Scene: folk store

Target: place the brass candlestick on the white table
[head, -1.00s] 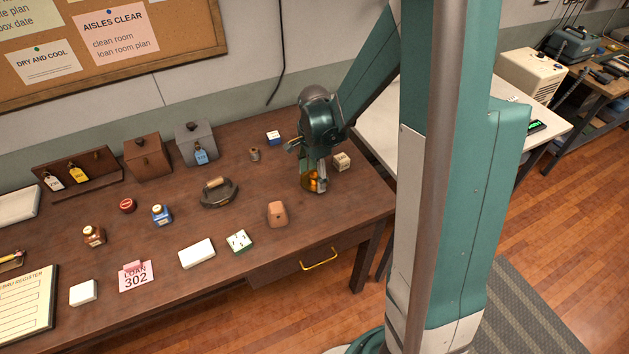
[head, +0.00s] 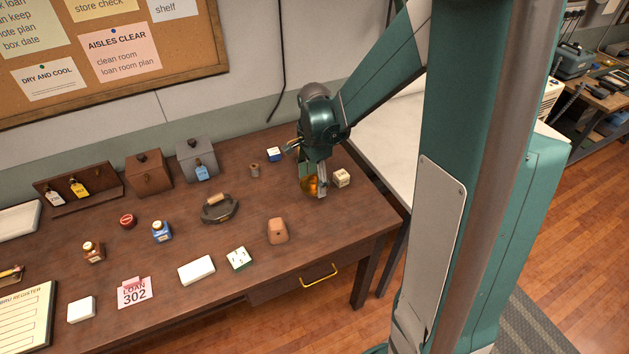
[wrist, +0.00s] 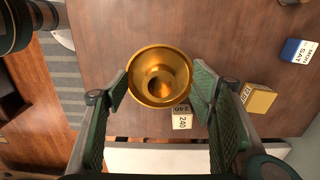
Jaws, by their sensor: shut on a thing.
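The brass candlestick (head: 309,187) is between the fingers of my gripper (head: 313,190), over the right end of the brown table. In the wrist view the candlestick (wrist: 160,76) shows from above as a round golden cup with a dark hollow. My gripper (wrist: 160,88) is shut on it, one finger on each side. Its foot is hidden, and I cannot tell whether it touches the brown table. The white table (head: 385,140) stands to the right, beyond the brown table's edge, partly hidden by my arm and column. Its visible top is bare.
The brown table (head: 350,220) carries several small things. A cream block (head: 341,178) stands just right of my gripper, and a blue-and-white block (head: 273,155) behind it.

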